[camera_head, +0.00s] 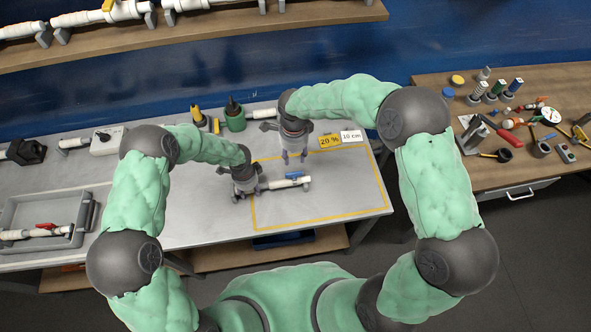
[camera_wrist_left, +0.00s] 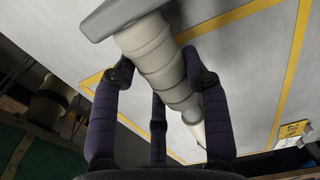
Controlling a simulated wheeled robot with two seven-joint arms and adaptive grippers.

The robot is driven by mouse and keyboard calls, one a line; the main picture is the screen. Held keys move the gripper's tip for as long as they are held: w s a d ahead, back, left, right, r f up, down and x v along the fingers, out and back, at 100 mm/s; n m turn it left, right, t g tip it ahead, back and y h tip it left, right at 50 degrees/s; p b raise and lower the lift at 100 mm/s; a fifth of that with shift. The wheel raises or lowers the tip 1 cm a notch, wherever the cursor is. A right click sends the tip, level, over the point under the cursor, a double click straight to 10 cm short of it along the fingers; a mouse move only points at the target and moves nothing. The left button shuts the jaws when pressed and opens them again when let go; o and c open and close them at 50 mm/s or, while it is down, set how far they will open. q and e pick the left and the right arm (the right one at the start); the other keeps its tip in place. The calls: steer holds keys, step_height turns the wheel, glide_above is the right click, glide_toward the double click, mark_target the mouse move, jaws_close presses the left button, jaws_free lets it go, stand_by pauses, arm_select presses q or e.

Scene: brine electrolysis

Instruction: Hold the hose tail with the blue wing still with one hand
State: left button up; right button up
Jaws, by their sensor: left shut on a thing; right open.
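The hose tail with the blue wing (camera_head: 287,182) lies low over the grey bench, at the left part of the yellow-outlined area. It is a white pipe piece with a grey end and a small blue wing on top. My left gripper (camera_head: 246,190) is shut on its left end. In the left wrist view the fingers (camera_wrist_left: 158,95) close around the white ribbed body (camera_wrist_left: 155,55); the blue wing does not show there. My right gripper (camera_head: 293,158) is open and empty, above the bench behind the hose tail and apart from it.
A yellow outline (camera_head: 320,217) marks the bench, with a "20 %" card (camera_head: 330,142) and a "10 cm" card (camera_head: 351,136) at its back. A grey tray (camera_head: 20,213) holds a red-winged piece (camera_head: 45,231). The outline's right part is clear. A wooden side table (camera_head: 480,165) carries several tools.

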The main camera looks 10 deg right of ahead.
stand_by(0.3)
arm_select(q)
steer(key=o, duration=1.5)
steer(key=shift+c, duration=0.2)
step_height(320, 180, up, 12)
steer(key=shift+f, duration=0.1)
